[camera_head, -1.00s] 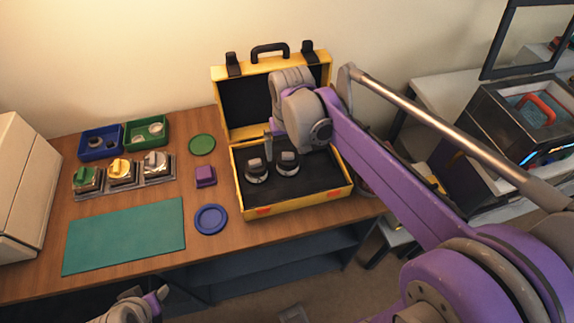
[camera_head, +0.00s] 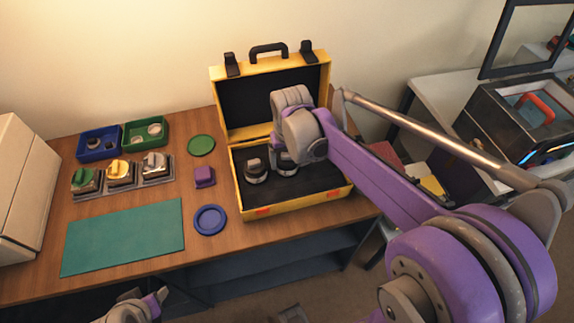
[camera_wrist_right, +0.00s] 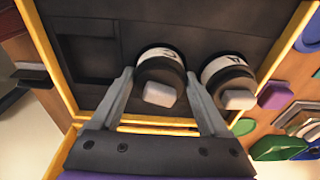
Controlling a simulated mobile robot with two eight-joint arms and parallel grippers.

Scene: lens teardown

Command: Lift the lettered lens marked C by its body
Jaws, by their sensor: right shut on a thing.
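The lens marked C (camera_wrist_right: 160,72) is a dark cylinder with a white lettered band and a pale grey block on top. It is upright between the two fingers of my right gripper (camera_wrist_right: 158,79), which is shut on its body. In the head view, lens C (camera_head: 286,170) is the right one of two in the yellow case (camera_head: 299,206), partly hidden by my right arm. A second lens (camera_head: 256,174) stands beside it, and its band shows a letter like A in the wrist view (camera_wrist_right: 229,76). My left gripper (camera_head: 150,302) is at the bottom edge, its opening unclear.
The case's raised lid (camera_head: 258,102) stands behind. To the left are a purple block (camera_head: 204,177), green disc (camera_head: 201,145), blue ring dish (camera_head: 210,220), rack of lenses (camera_head: 121,174), two bins (camera_head: 145,133) and a clear green mat (camera_head: 123,237).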

